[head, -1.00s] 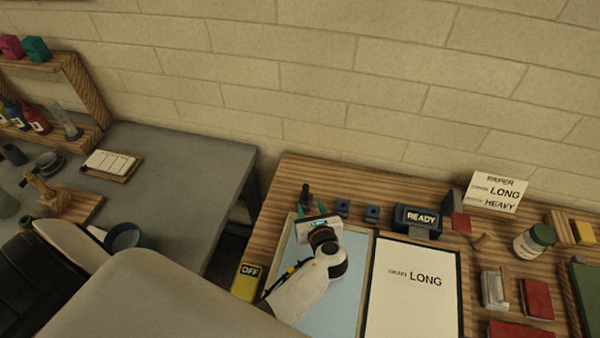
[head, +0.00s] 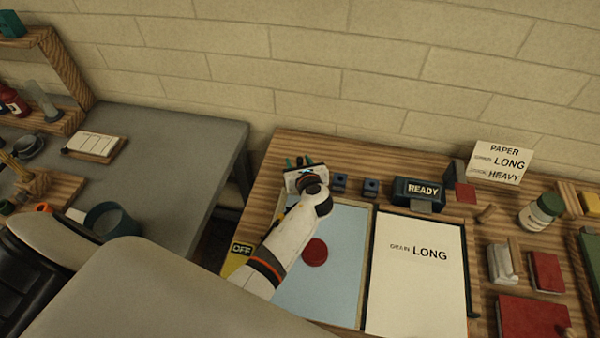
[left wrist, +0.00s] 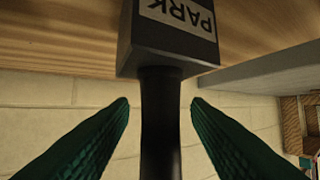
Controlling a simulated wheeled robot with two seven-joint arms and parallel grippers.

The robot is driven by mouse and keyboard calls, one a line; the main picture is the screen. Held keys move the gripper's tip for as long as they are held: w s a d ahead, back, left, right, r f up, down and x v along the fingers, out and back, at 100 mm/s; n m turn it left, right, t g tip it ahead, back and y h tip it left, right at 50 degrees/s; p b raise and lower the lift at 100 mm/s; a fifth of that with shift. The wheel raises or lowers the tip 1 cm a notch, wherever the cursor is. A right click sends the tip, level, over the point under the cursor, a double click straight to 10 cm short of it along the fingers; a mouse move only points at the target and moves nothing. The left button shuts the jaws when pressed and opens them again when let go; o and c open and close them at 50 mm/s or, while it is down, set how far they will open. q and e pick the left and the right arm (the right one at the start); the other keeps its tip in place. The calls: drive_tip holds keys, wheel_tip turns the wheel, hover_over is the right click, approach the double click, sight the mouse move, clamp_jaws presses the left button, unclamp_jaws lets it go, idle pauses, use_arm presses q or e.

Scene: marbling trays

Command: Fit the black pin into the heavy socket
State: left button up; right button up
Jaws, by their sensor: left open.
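The black pin (left wrist: 160,125) stands in a dark block marked PARK (left wrist: 170,42), seen upside down in the left wrist view. My left gripper (head: 299,161) is open, with its green fingers on both sides of the pin and a gap at each side. In the head view my gripper hides most of the pin and its block. Two small dark blue socket blocks stand just right of my gripper, a nearer one (head: 339,183) and a farther one (head: 371,188). Their labels are too small to read, so I cannot tell which is heavy.
A READY box (head: 418,193) stands right of the sockets. A card (head: 499,162) reads PAPER, LONG, HEAVY. Below my arm lies a pale blue tray (head: 345,265) with a red disc (head: 315,251). A white LONG sheet (head: 415,290) lies beside it. An OFF block (head: 241,250) is at left.

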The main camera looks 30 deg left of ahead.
use_arm(q)
drive_tip(key=shift+w+a+f, duration=0.15)
drive_tip(key=shift+w+a, duration=0.1)
drive_tip(key=shift+w, duration=0.05)
drive_tip(key=shift+c, duration=0.4)
clamp_jaws()
